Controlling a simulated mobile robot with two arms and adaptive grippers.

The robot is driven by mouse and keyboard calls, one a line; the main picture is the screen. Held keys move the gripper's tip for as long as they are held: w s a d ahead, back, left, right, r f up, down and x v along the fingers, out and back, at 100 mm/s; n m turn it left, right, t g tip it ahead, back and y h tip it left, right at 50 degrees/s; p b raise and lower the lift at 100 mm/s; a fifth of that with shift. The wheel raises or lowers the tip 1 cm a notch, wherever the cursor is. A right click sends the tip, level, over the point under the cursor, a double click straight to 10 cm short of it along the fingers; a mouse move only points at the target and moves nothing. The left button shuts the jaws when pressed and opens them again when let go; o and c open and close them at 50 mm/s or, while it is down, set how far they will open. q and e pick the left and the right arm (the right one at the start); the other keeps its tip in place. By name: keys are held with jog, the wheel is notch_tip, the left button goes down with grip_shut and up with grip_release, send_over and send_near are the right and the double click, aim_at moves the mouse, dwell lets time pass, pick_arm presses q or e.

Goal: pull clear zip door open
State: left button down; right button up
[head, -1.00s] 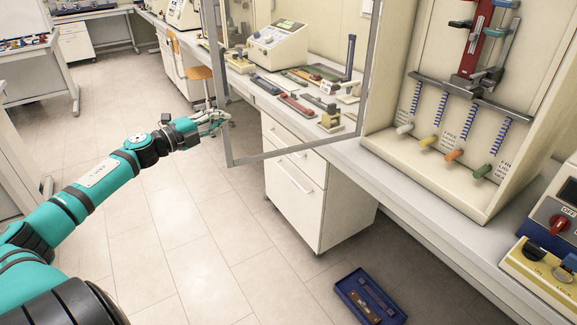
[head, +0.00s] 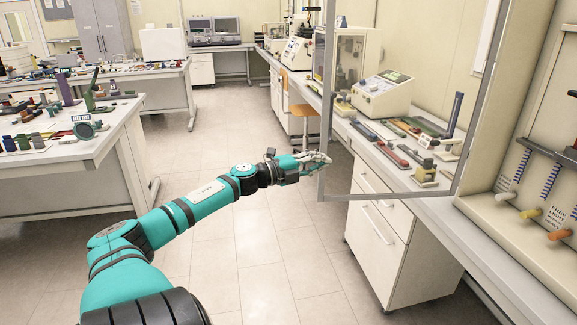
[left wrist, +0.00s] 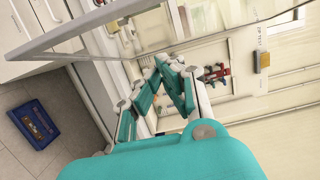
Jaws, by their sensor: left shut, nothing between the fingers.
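The clear door (head: 388,196) is a see-through panel in a thin grey frame. It stands swung out from the testing cabinet at the right, across the bench front. My left gripper (head: 325,158) is at the lower part of the door's free left edge, fingers together and empty. I cannot tell whether it touches the frame. In the left wrist view the gripper's fingers (left wrist: 166,64) meet at their tips, and the grey door frame (left wrist: 100,26) crosses the top left. My right gripper is out of view.
The testing cabinet (head: 495,207) stands on the bench at the right. Instruments and small tools lie on the bench behind the door, above white drawers (head: 385,235). A cluttered table (head: 100,160) stands at the left. The tiled floor (head: 235,265) between is clear.

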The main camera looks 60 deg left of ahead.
pick_arm(q)
jog(key=s+a, duration=0.4)
jog(key=s, duration=0.4)
jog(key=shift+f, duration=0.45)
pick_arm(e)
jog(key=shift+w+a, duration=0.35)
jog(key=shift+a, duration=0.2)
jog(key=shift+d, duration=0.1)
